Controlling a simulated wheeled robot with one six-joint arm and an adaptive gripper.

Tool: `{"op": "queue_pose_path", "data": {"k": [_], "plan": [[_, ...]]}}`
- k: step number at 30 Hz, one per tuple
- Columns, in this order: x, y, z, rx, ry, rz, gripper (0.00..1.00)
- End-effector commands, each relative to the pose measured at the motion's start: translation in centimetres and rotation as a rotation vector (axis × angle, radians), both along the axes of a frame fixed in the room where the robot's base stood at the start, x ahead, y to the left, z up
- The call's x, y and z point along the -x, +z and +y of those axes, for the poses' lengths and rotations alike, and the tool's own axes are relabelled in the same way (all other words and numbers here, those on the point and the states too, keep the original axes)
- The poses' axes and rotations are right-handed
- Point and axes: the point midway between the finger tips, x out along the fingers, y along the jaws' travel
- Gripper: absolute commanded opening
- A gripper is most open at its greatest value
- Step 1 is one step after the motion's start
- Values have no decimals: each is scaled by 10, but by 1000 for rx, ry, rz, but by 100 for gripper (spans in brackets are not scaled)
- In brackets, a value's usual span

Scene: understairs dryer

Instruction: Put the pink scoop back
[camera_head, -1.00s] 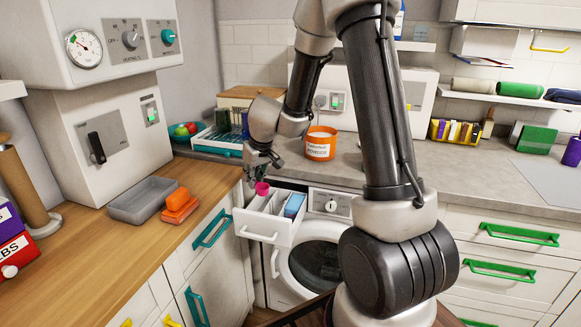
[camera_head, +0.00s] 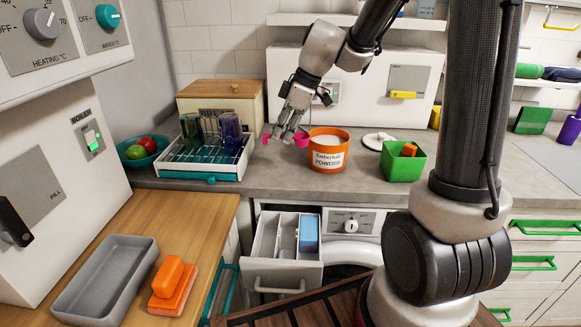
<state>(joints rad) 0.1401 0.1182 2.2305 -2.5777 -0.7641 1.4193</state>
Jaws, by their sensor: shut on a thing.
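My gripper (camera_head: 286,132) is shut on the pink scoop (camera_head: 301,139), just left of the orange powder tub and over the back counter. The scoop's cup shows to the right of the fingers and another pink end to the left. Whether the scoop touches the counter or tub, I cannot tell. The orange tub (camera_head: 328,158) stands upright and open, with white contents near its rim. A white round lid (camera_head: 378,139) lies on the counter to its right. The dryer's detergent drawer (camera_head: 284,274) is pulled out, with a blue block (camera_head: 309,233) in its right compartment.
A dish rack (camera_head: 205,168) with glasses stands left of the tub, before a wooden bread box (camera_head: 219,97). A green container (camera_head: 403,162) stands right of it. The grey counter's front strip is clear.

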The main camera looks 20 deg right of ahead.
Motion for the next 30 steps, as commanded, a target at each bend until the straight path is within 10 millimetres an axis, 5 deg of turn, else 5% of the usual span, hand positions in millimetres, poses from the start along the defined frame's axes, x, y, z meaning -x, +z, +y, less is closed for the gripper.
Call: {"op": "queue_pose_path", "data": {"k": [6,18,30], "plan": [[2,-41,1,-1,6,6,0],[1,-92,1,-2,6,4,0],[1,-99,0,0,5,2,0]]}}
